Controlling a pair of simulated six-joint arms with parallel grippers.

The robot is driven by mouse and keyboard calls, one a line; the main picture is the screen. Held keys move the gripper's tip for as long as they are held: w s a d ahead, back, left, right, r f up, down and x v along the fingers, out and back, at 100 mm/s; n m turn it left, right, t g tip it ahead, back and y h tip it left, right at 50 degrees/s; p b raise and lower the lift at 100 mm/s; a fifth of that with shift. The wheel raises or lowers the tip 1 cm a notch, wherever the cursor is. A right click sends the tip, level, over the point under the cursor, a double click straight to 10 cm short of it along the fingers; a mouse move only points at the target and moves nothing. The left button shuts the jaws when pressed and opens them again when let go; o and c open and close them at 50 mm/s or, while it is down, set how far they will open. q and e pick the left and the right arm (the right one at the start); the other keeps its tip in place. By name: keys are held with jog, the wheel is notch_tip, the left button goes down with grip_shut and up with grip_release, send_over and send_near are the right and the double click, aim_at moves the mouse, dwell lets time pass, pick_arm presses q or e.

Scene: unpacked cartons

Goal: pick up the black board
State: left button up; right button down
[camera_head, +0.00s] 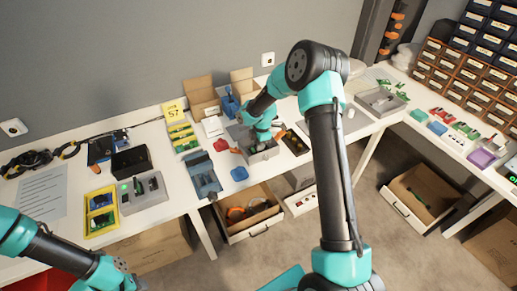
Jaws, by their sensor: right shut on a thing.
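My right gripper (262,145) points down into a grey open tray (264,157) near the front edge of the table. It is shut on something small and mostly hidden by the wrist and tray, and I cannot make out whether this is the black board. My left arm comes in at the bottom left, its wrist end low in the picture; the fingers of the left gripper do not show clearly. A dark board with blue parts (98,150) lies at the back left of the table, beside a black box (131,162).
A blue-grey open box (203,178) and a blue piece (239,174) lie left of the tray. A dark tray (296,144) stands to its right. Cardboard boxes (200,92) stand behind. A yellow bin (101,212) and a grey device (143,193) occupy the left.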

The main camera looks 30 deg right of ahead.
jog(key=shift+r, duration=0.1)
notch_tip(320, 180, up, 10)
dwell(0.7)
dwell(0.4)
